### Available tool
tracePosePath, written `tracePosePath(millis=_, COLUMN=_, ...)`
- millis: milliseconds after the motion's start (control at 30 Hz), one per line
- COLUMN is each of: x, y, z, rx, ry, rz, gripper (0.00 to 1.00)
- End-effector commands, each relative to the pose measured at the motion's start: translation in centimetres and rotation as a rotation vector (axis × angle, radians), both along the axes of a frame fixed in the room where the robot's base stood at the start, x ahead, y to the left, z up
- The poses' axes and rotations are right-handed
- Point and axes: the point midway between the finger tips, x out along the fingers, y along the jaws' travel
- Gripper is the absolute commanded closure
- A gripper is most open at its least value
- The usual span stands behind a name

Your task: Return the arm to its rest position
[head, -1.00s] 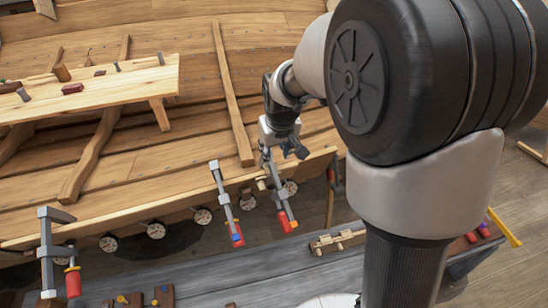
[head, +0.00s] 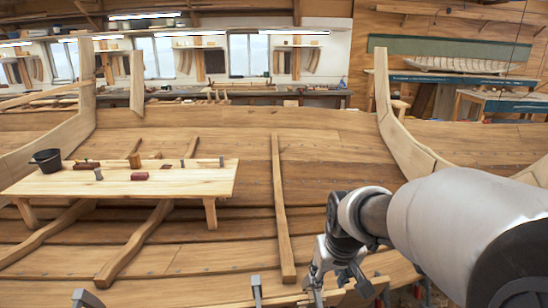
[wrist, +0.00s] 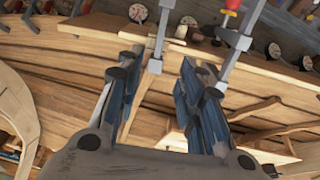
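My gripper (head: 336,284) is near the lower middle-right of the head view, in front of the hull planking (head: 230,262). In the wrist view its two dark fingers (wrist: 160,72) stand apart with a clear gap, so it is open. A grey bar clamp (wrist: 162,32) shows through that gap, and I see nothing gripped. A second clamp (wrist: 240,45) with a red handle stands just right of the fingers. I cannot tell how far the clamps are from the fingertips. My arm reaches in from the right of the head view.
Clamp tops (head: 256,288) show along the bottom edge of the head view. A wooden bench (head: 120,183) at left carries a dark bucket (head: 46,160) and several tools. Curved hull frames (head: 402,140) rise at right. A long workbench (head: 250,94) stands along the far wall.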

Motion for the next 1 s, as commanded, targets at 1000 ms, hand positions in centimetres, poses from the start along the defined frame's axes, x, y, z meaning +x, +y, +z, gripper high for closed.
tracePosePath(millis=1000, x=-23.6, y=-0.1, z=2.0, rx=0.048, ry=-0.06, rz=-0.1, gripper=0.65)
